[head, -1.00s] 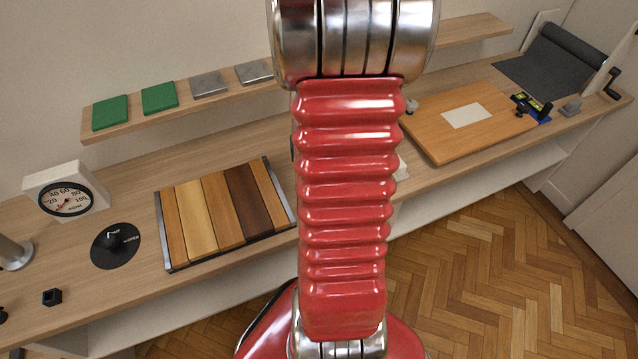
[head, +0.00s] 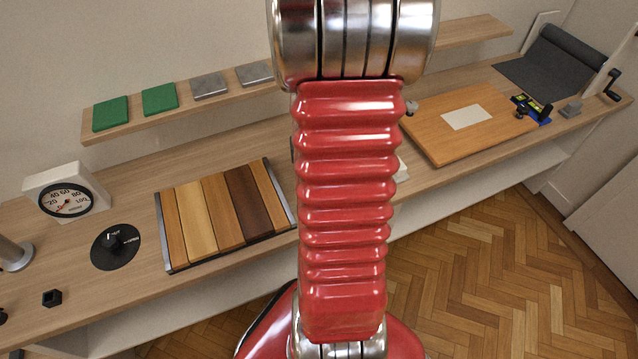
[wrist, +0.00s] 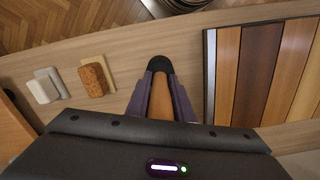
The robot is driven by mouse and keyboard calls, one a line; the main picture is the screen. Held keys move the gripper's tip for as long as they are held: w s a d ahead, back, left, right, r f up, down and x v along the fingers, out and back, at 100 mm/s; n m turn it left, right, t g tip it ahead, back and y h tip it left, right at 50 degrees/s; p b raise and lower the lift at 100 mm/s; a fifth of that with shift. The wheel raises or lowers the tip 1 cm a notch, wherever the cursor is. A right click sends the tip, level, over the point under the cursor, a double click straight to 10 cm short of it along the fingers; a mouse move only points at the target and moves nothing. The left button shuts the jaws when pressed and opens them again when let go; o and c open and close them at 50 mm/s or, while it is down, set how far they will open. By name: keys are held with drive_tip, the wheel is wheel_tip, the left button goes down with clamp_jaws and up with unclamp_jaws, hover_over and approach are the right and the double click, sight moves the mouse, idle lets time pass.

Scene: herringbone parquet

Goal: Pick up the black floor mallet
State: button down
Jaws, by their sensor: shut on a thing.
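In the wrist view, the floor mallet shows as a black rounded head (wrist: 159,65) with a tan-brown handle (wrist: 161,97) running back toward my wrist. My gripper (wrist: 160,82) has its two purple fingers on either side of the handle, shut on it just behind the black head. The near end of the handle is hidden by my dark gripper body. The mallet is over the wooden bench; I cannot tell whether it still touches it. In the head view my red arm hides the mallet and gripper.
The wood-sample board (wrist: 262,70) lies to the right in the wrist view, and a brown block (wrist: 93,79) and a white block (wrist: 45,88) lie to the left. In the head view, a gauge (head: 67,193) and black disc (head: 115,247) stand left, an orange board (head: 440,135) right.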

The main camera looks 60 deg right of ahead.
drive_tip(key=shift+r, duration=0.15)
wheel_tip(320, 180, up, 10)
drive_tip(key=shift+f, duration=0.1)
idle(0.4)
idle(0.3)
drive_tip(key=c, duration=2.1)
unclamp_jaws()
clamp_jaws()
